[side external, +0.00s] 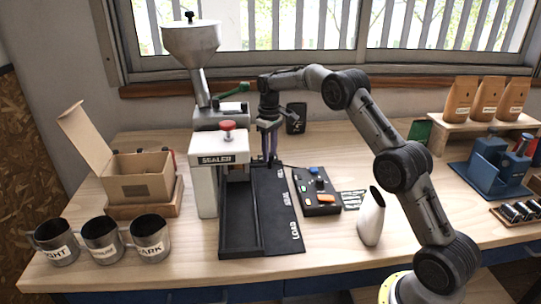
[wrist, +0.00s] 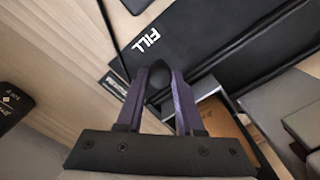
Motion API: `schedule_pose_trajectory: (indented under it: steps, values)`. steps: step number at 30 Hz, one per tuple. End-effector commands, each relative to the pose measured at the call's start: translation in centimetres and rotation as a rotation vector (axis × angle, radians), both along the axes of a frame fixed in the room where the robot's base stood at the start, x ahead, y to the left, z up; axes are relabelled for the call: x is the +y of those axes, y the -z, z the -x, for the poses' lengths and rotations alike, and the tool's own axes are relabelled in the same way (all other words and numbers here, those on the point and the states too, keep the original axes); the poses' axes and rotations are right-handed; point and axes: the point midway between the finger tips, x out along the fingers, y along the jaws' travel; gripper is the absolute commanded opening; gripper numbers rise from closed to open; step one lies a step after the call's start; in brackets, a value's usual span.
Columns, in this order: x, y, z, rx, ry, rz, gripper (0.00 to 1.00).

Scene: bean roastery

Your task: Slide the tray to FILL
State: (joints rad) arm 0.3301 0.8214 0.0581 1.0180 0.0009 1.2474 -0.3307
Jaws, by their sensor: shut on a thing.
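My gripper (side external: 270,158) is at the far end of the black track (side external: 284,222), right of the sealer. The track's labels run LOAD, SEAL and a far one partly hidden in the side view. In the wrist view my gripper (wrist: 161,78) has its purple fingers shut on a dark round knob (wrist: 159,74) of the tray.
The white sealer (side external: 205,185) with a red knob stands left of the track, below a hopper (side external: 191,42). A control box (side external: 317,190) and a white pitcher (side external: 371,218) stand right of it. Mugs (side external: 103,240) and an open carton (side external: 138,178) are at left.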

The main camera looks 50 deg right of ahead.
Motion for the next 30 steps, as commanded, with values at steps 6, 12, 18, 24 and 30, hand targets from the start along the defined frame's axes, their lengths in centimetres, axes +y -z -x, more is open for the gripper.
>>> schedule_pose_trajectory:
  steps: [6,12,18,24,30]
  values:
    - [-0.48,-0.18,-0.37,-0.009,0.001,0.007,0.00]
    - [-0.58,-0.21,-0.44,-0.012,0.002,0.009,0.00]
    - [-0.54,-0.19,-0.40,-0.011,0.002,0.008,0.63]
    - [-0.38,-0.10,-0.33,-0.007,0.001,0.005,0.67]
    - [-0.32,-0.50,-0.32,-0.006,0.001,0.004,0.67]
